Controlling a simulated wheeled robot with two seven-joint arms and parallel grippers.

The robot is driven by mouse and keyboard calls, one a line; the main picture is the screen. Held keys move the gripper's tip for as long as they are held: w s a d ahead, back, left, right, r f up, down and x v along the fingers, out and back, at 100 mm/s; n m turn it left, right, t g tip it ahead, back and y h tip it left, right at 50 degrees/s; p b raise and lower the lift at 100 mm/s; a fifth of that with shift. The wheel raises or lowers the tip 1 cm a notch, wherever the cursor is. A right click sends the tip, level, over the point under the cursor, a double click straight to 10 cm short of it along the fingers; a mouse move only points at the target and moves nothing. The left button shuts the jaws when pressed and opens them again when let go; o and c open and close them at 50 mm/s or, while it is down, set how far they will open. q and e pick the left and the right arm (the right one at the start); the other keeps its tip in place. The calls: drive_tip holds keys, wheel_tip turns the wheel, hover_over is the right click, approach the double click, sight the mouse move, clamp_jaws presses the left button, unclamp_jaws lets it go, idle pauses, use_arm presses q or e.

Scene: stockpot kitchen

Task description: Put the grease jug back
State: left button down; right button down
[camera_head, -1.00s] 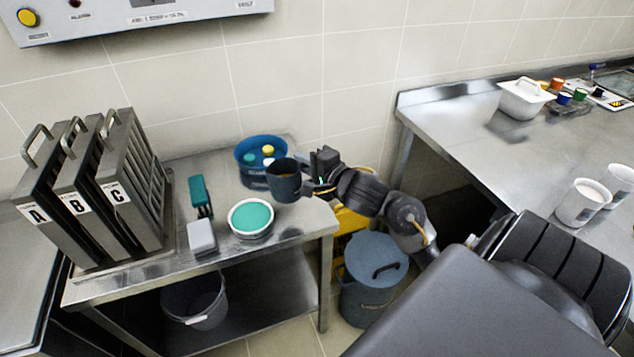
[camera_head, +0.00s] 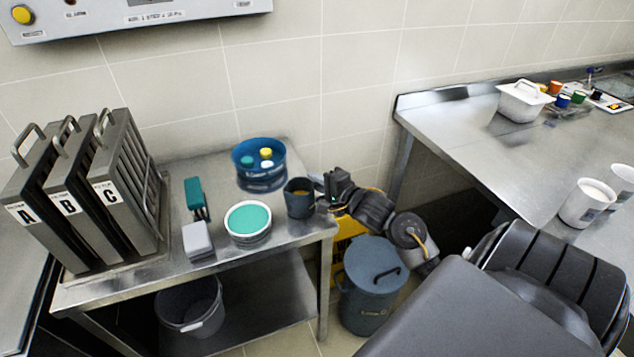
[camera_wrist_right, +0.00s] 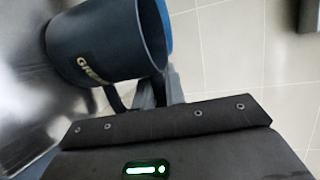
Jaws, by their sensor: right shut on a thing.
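The grease jug (camera_head: 300,204) is a dark blue-grey cup-shaped jug, upright at the right end of the small steel table (camera_head: 290,231). Something yellowish shows inside it. My right gripper (camera_head: 327,197) is at its right side, shut on it. In the right wrist view the jug (camera_wrist_right: 105,42) shows its lettering, partly readable, and the gripper (camera_wrist_right: 145,95) reaches its side. I cannot tell whether the jug's base touches the table. My left gripper is not in view.
A blue tub (camera_head: 260,180) with small coloured lids stands behind the jug. A white bowl with teal contents (camera_head: 249,219) is to its left. Filter racks A, B and C (camera_head: 90,200) stand farther left. A lidded blue-grey bin (camera_head: 372,290) is on the floor, lower right.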

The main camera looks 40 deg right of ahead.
drive_tip(key=c, duration=1.5)
unclamp_jaws()
drive_tip(key=shift+o, duration=0.2)
drive_tip(key=shift+r, duration=0.1)
drive_tip(key=s+r, duration=0.2)
drive_tip(key=s, duration=1)
drive_tip(key=shift+d+p, duration=0.15)
drive_tip(key=shift+p, duration=0.2)
drive_tip(key=shift+w, duration=0.1)
